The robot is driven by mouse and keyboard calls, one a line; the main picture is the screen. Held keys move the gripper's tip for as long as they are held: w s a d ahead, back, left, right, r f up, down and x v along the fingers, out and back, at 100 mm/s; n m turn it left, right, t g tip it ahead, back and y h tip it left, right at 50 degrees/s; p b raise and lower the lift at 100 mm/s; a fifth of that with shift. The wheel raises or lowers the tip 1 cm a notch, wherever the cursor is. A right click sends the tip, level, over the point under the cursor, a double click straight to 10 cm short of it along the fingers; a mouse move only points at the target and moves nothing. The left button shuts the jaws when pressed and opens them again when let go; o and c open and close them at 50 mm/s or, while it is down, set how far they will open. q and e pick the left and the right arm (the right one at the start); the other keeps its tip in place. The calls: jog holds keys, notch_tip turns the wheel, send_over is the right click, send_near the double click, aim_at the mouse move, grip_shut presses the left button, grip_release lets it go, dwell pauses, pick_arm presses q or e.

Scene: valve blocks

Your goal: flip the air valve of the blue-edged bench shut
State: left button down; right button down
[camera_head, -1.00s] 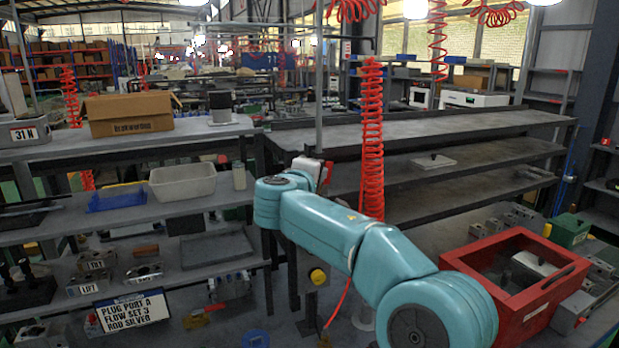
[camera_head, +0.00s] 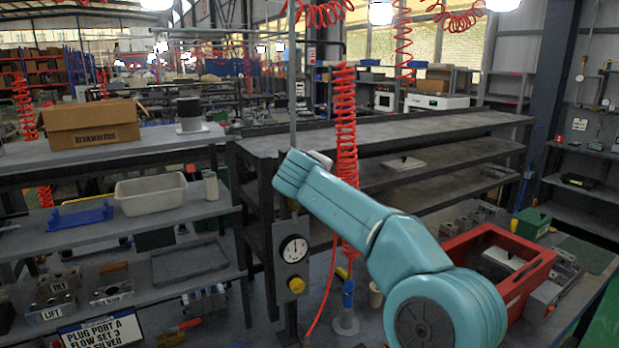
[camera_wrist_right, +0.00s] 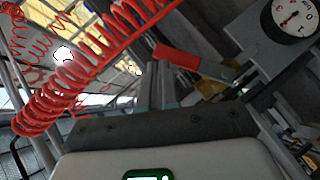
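A red flat bar (camera_wrist_right: 177,55), which looks like a valve lever, shows in the right wrist view just beyond and right of my right gripper's grey fingers (camera_wrist_right: 157,88). The fingers stand close together; I cannot tell whether they are shut or touch the bar. In the head view my teal right arm reaches up and left to the post, and its gripper is hidden behind the arm. A round gauge (camera_head: 293,248) sits on a grey plate above a yellow knob (camera_head: 296,286). It also shows in the wrist view (camera_wrist_right: 292,18). No blue bench edge is clear. My left gripper is out of view.
A red coiled hose (camera_head: 345,120) hangs beside the post and crosses the wrist view's left. A blue fitting (camera_head: 348,300) stands below it. Shelves with a pale tub (camera_head: 150,194) lie left. A red open box (camera_head: 515,275) is at right behind my arm.

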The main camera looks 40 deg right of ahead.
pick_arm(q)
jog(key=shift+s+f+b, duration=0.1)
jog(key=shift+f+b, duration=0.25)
pick_arm(e)
jog(key=shift+s+d+f+m+y, duration=0.2)
jog(key=shift+d+f+y, duration=0.1)
jog(key=shift+d+f, duration=0.35)
jog(key=shift+s+d+f+m+y, duration=0.1)
jog(key=shift+d+f+m+y, duration=0.15)
jog(key=shift+d+f, duration=0.4)
